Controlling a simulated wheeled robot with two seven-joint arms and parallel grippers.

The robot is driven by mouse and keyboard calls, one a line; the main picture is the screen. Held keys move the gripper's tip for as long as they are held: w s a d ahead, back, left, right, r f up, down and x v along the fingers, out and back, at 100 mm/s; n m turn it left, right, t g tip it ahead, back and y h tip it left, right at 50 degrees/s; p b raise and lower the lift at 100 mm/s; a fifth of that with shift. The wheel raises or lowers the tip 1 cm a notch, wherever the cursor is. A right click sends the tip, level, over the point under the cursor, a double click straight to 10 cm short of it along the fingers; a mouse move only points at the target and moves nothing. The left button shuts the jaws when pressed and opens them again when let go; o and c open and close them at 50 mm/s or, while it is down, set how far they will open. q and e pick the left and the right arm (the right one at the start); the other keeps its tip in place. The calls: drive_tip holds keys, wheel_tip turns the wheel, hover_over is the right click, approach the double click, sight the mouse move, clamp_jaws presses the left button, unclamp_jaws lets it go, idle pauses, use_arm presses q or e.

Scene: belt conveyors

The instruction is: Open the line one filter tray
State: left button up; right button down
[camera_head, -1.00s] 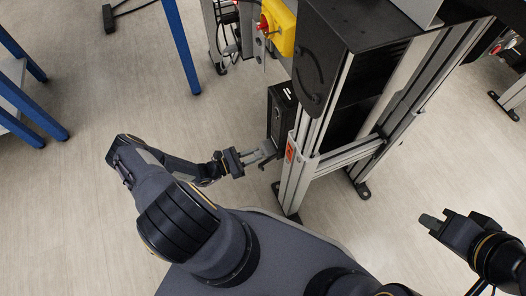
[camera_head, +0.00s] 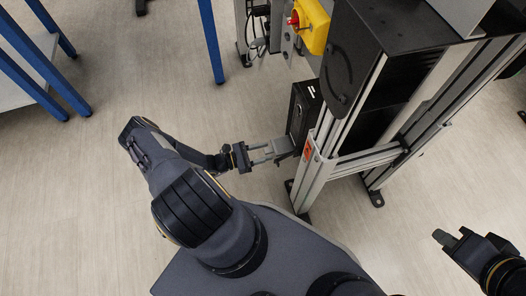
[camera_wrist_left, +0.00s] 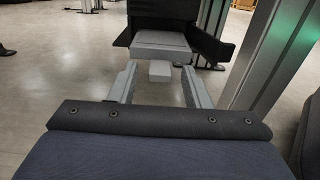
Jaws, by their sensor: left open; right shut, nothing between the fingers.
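The filter tray shows in the head view as a grey block (camera_head: 284,147) sticking out of the black housing (camera_head: 303,108) on the machine frame. In the left wrist view the grey tray (camera_wrist_left: 160,44) faces me, with a small pale handle (camera_wrist_left: 159,71) on its front. My left gripper (camera_head: 266,153) is open in front of the tray. In the left wrist view its fingers (camera_wrist_left: 158,80) stand on either side of the handle, with gaps on both sides. My right gripper (camera_head: 446,238) is shut and empty, low at the right, well away from the tray.
The aluminium frame post (camera_head: 314,170) stands close to the right of the tray. A yellow switch box (camera_head: 314,25) with a red knob is mounted above. A blue-legged table (camera_head: 40,80) is at the upper left. The floor (camera_head: 130,85) left of the housing is clear.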

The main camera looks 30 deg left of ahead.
use_arm(q)
drive_tip(key=p+v, duration=0.1)
drive_tip(key=v, duration=0.6)
drive_tip(key=shift+s+a, duration=0.2)
drive_tip(key=shift+s, duration=0.05)
